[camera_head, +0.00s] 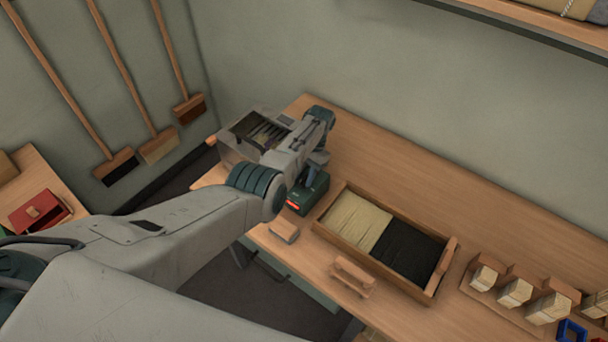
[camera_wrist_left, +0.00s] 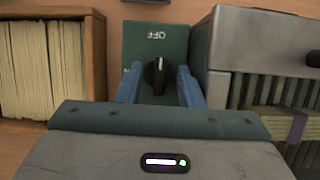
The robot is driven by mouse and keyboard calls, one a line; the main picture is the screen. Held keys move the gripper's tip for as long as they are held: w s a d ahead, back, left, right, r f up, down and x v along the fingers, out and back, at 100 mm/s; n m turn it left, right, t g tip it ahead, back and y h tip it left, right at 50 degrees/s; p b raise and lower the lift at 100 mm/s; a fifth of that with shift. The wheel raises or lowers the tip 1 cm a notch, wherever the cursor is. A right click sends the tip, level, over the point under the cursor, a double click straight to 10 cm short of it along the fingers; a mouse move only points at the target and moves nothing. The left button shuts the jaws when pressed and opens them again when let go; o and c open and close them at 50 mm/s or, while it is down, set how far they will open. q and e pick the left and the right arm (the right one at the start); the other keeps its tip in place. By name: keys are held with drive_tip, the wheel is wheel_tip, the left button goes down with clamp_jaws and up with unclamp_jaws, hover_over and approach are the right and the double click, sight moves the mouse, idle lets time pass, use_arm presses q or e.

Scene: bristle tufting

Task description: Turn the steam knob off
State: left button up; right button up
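The steam knob (camera_wrist_left: 158,76) is black with a white pointer line and sits on a dark green panel (camera_wrist_left: 150,38). The word OFF shows upside down on the panel, and the pointer line points up towards it. A second label at the panel's left edge is mostly hidden. My left gripper (camera_wrist_left: 160,84) has one blue finger on each side of the knob. Whether the fingers press on it or stand slightly apart, I cannot tell. In the head view the left gripper (camera_head: 316,160) reaches over a green box (camera_head: 309,194) with a red light. The right gripper is not in view.
A wooden tray (camera_head: 334,234) of pale and black bristles stands right of the green box, and a grey metal machine (camera_head: 232,152) stands left. A small block (camera_head: 284,230) and a wooden handle piece (camera_head: 353,277) lie near the front edge. Bare tabletop (camera_head: 400,160) runs behind the tray.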

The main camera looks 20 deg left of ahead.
use_arm(q)
drive_tip(key=b+v, duration=0.3)
drive_tip(key=v, duration=0.7)
drive_tip(key=shift+r, duration=0.4)
drive_tip(key=shift+w, duration=0.1)
